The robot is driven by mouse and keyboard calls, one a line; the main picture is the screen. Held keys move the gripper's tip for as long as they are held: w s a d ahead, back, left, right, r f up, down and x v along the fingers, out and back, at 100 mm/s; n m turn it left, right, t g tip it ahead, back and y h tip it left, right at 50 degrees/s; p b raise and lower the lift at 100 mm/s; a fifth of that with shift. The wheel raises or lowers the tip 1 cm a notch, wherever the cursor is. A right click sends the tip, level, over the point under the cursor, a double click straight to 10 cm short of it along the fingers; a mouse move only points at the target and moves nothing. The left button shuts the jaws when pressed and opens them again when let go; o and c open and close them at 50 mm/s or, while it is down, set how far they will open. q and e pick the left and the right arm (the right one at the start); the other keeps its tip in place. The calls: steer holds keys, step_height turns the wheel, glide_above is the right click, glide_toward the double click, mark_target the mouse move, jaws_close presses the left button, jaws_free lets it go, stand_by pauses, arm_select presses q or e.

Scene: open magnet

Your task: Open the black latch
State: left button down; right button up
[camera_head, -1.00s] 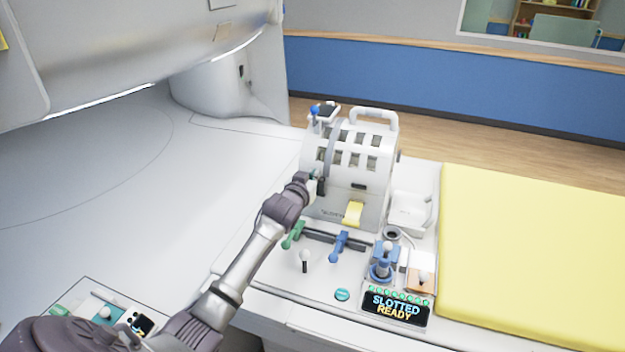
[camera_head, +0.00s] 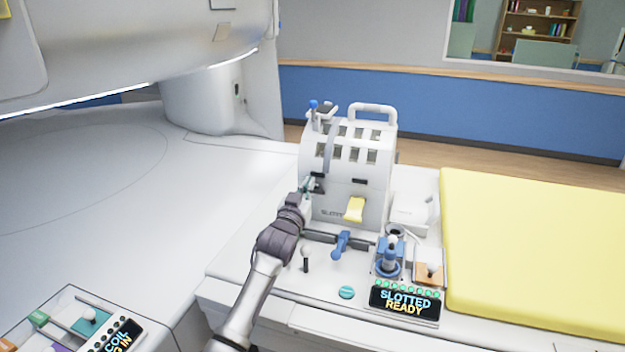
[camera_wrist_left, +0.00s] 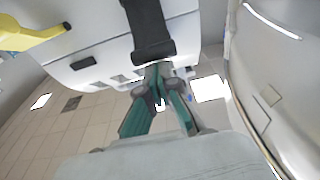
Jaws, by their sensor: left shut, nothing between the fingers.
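The black latch (camera_head: 319,186) is on the left front of the white slotted coil unit (camera_head: 338,205), at the lower end of a grey strap. In the left wrist view the dark latch (camera_wrist_left: 153,48) is at the top centre, at the strap's end. My left gripper (camera_head: 307,186) is at the latch's left side in the head view. Its teal fingers (camera_wrist_left: 157,76) are shut and empty, with the tips at the latch's lower end in the wrist view. I cannot tell whether they touch it. My right gripper is not in view.
A yellow latch (camera_head: 355,209) is on the unit's front. A blue lever (camera_head: 341,243), a white-knobbed lever (camera_head: 306,256) and a display (camera_head: 405,302) reading "SLOTTED READY" are in front. A yellow pad (camera_head: 530,245) lies at right. The white surface at left is clear.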

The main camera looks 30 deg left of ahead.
arm_select(q)
steer(key=s+d+f, duration=0.1)
steer(key=s+f, duration=0.2)
steer(key=s, duration=0.3)
steer(key=s+d+f, duration=0.2)
steer(key=s+f, duration=0.1)
steer(key=s, duration=0.4)
steer(key=shift+f+b, duration=0.25)
steer(key=shift+b, duration=0.15)
steer(key=shift+d, duration=0.1)
stand_by(0.4)
